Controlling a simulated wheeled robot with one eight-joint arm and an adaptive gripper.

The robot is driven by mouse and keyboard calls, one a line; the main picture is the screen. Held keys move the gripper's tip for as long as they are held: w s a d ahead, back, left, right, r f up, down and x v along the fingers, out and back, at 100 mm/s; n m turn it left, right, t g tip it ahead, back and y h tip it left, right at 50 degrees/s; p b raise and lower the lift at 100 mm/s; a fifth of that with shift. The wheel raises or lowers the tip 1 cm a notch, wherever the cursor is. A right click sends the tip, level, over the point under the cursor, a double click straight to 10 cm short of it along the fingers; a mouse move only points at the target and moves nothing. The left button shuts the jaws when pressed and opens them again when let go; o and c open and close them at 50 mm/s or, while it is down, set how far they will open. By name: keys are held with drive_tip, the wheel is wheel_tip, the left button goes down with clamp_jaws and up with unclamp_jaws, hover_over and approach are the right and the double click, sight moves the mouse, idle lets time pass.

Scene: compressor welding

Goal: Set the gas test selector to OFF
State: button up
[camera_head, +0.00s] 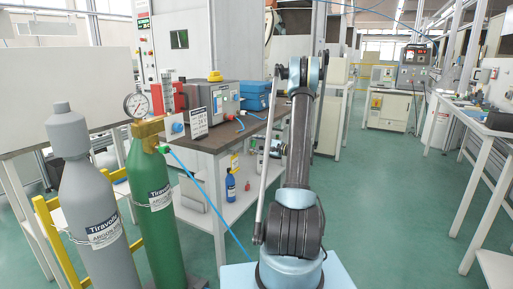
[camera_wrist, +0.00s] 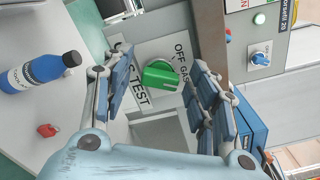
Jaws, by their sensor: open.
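The gas test selector (camera_wrist: 160,77) is a green knob on a pale panel in the wrist view. Black lettering reading OFF, GAS and TEST stands around it, turned sideways in the picture. A small reddish mark shows by its upper right edge; I cannot tell its exact setting. My gripper (camera_wrist: 160,70) is open, with one blue-padded finger to the left of the knob and one to the right. I see no clear contact between pads and knob.
A blue bottle (camera_wrist: 35,75) and a small red object (camera_wrist: 47,130) are at left in the wrist view. In the head view, a green cylinder (camera_head: 150,215) and a grey cylinder (camera_head: 92,215) stand left.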

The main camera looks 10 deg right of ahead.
drive_tip(key=c, duration=1.1)
drive_tip(key=shift+o, duration=0.2)
drive_tip(key=n, duration=1.1)
drive_tip(key=shift+s+f+n, duration=0.1)
drive_tip(key=shift+f+n, duration=0.25)
drive_tip(key=shift+n, duration=0.05)
drive_tip(key=o, duration=1.1)
drive_tip(key=shift+f, duration=0.1)
drive_tip(key=shift+c, duration=0.2)
